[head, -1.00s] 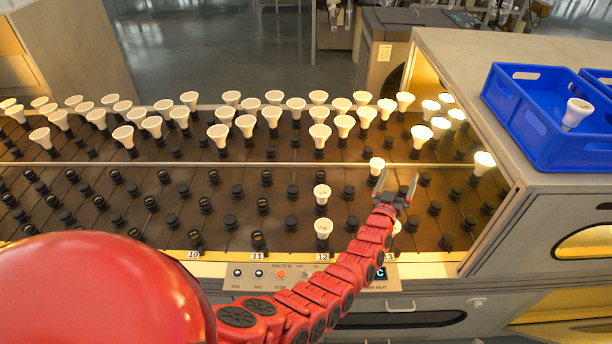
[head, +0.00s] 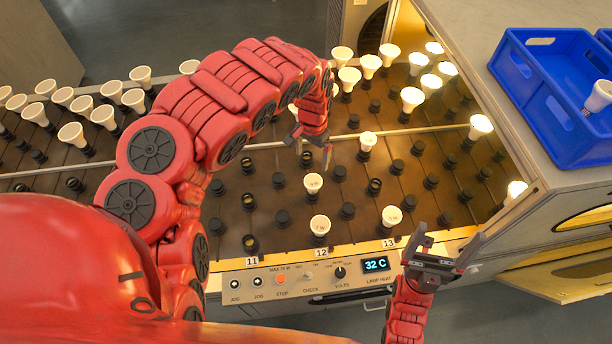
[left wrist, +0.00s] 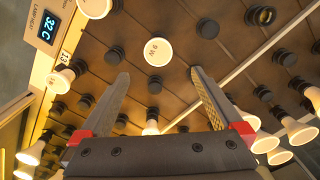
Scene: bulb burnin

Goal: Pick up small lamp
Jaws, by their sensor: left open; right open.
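Several white lamps stand in dark sockets on the sloping rack. In the head view, one lamp (head: 313,183) above label 12 sits just below my left gripper (head: 312,150). It appears to be the lamp marked 9 W (left wrist: 158,52) in the left wrist view. Other lamps near it are one further back (head: 367,140), one at the front (head: 320,225) and one by label 13 (head: 392,215). I cannot tell which is the small lamp. My left gripper is open and empty, its fingers pointing towards the rack. My right gripper (head: 440,255) is open and empty by the front edge.
A blue crate (head: 507,84) with a white lamp (head: 598,96) stands on the bench at right. A control panel (head: 300,278) with a 32 C display (head: 376,264) lines the front. Glowing lamps crowd the back right; many front sockets are empty.

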